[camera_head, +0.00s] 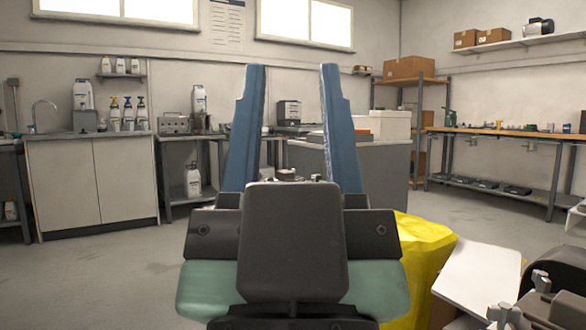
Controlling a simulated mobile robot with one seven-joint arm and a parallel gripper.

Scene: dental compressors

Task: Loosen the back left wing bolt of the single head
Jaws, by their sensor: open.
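My gripper (292,80) fills the middle of the view, its two blue fingers upright and wide apart. Nothing is held between them; the room shows through the gap. At the lower right edge is part of a dark, rounded machine (560,308), perhaps a compressor; most of it is cut off. Beside it stand two grey wing-shaped bolts, one farther back (541,282) and one nearer (503,315). I cannot tell which head they belong to or which is the back left one. My gripper is left of both and apart from them.
A yellow bag-like thing (425,262) and a white panel (478,278) lie just right of my gripper. A grey counter (375,165) stands ahead, a workbench (510,133) at the right, a sink cabinet (95,180) at the left. The floor (110,275) at left is clear.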

